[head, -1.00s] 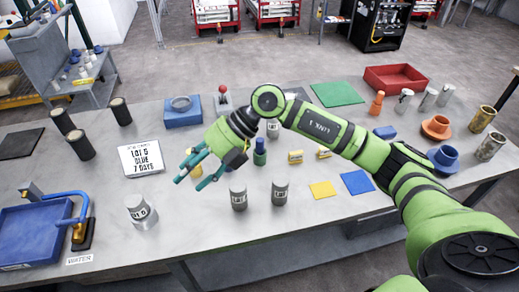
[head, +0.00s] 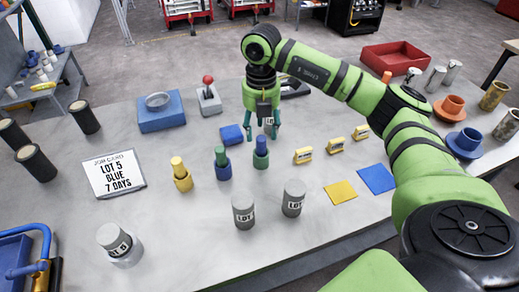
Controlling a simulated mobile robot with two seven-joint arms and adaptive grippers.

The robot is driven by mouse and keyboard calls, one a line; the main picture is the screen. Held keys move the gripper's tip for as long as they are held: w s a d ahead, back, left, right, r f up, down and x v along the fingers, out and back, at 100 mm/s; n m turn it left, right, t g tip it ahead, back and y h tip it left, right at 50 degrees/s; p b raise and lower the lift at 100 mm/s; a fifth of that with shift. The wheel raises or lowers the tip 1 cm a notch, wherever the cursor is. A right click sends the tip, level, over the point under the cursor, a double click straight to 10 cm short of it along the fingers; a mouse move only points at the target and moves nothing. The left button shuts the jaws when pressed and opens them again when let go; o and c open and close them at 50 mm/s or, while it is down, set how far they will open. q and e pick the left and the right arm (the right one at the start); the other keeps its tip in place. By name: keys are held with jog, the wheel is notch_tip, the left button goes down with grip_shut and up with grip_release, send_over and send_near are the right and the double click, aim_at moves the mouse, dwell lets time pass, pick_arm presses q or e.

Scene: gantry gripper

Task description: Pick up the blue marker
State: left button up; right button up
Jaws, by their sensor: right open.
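A small upright piece with a blue top (head: 261,143) and a dark green lower part stands mid-table; it may be the blue marker. Left of it stand a piece with a green top and blue base (head: 222,162) and a yellow one (head: 181,174). A blue block (head: 232,135) lies just behind them. I cannot tell for sure which is the marker. My right gripper (head: 263,136) points down, open, its fingertips just behind the blue-topped piece in the picture. A grey labelled cylinder shows partly between its fingers. Contact cannot be told. My left gripper is not in view.
Two grey labelled cylinders (head: 243,211) (head: 293,198) stand in front. A job card (head: 114,174) reads "LOT 5 BLUE 7 DAYS". Yellow blocks (head: 335,145), a yellow square (head: 340,192) and a blue square (head: 376,179) lie right. A red-knobbed joystick box (head: 209,99) stands behind.

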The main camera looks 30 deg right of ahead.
aim_at(261, 138)
notch_tip(261, 138, down, 2)
jog(key=shift+w+d+f+p, duration=0.1)
jog(key=shift+d+p, duration=0.05)
jog(key=shift+p, duration=0.65)
notch_tip(261, 138, down, 3)
jog(key=shift+p, duration=0.4)
jog(key=shift+f, duration=0.1)
jog(key=shift+w, duration=0.1)
jog(key=c, duration=0.9)
grip_shut()
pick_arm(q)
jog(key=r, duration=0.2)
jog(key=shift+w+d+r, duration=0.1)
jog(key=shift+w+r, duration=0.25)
